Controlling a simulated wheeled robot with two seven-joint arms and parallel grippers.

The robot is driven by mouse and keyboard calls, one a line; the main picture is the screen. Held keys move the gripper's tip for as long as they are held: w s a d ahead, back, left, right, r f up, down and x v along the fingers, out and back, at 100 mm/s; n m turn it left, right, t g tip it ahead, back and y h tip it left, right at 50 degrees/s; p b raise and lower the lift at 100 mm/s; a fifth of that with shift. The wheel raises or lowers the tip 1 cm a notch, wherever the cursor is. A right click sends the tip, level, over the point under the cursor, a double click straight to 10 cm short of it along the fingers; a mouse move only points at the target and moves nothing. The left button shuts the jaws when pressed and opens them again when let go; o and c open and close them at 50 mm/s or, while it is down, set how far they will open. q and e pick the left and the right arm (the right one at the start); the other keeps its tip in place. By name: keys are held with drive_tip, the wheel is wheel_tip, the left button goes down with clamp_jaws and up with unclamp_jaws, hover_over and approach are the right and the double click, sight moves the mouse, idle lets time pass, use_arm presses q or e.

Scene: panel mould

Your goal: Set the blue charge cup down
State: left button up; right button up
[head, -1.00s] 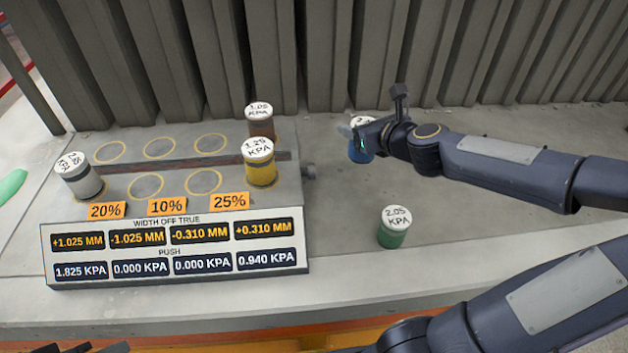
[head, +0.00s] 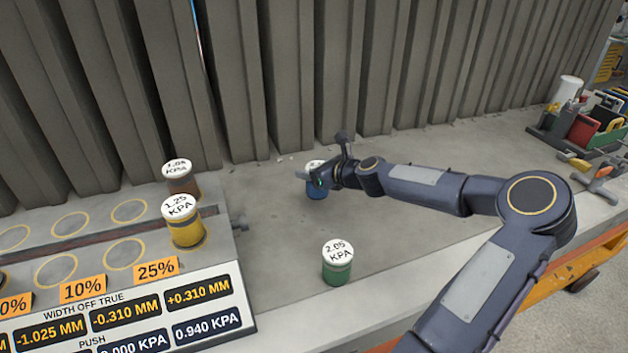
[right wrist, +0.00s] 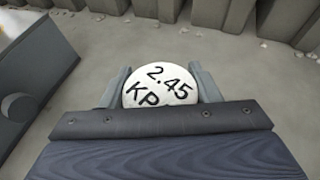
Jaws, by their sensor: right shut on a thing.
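The blue charge cup (head: 316,191) is at the back of the bench, right of the panel board, with its white lid partly hidden by my right gripper (head: 318,179). In the right wrist view its white lid (right wrist: 160,86) reads 2.45 KP, the rest cut off, and sits between the two fingers of my right gripper (right wrist: 160,88). The right gripper is shut on the cup. The cup looks upright; I cannot tell whether its base touches the bench. My left gripper is not in view.
A green cup (head: 337,263) marked 2.05 KPA stands nearer the front. A yellow cup (head: 185,225) and a brown cup (head: 182,180) stand on the board (head: 95,250) with ringed spots. Grey ribbed panels (head: 300,80) rise behind. A tool tray (head: 580,130) is far right. Bench between is clear.

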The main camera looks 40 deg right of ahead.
wheel_tip(320, 180, down, 4)
drive_tip(key=shift+w+d+r, duration=0.1)
drive_tip(key=shift+d+r, duration=0.05)
drive_tip(key=shift+r, duration=0.1)
drive_tip(key=shift+f, duration=0.15)
drive_tip(key=o, duration=1.3)
drive_tip(key=shift+c, duration=0.2)
drive_tip(key=shift+s+d+r, duration=0.1)
drive_tip(key=shift+s+r, duration=0.15)
drive_tip(key=a+p+v, duration=0.1)
drive_tip(key=v, duration=1)
drive_tip(key=shift+s+d, duration=0.3)
drive_tip(key=shift+d, duration=0.1)
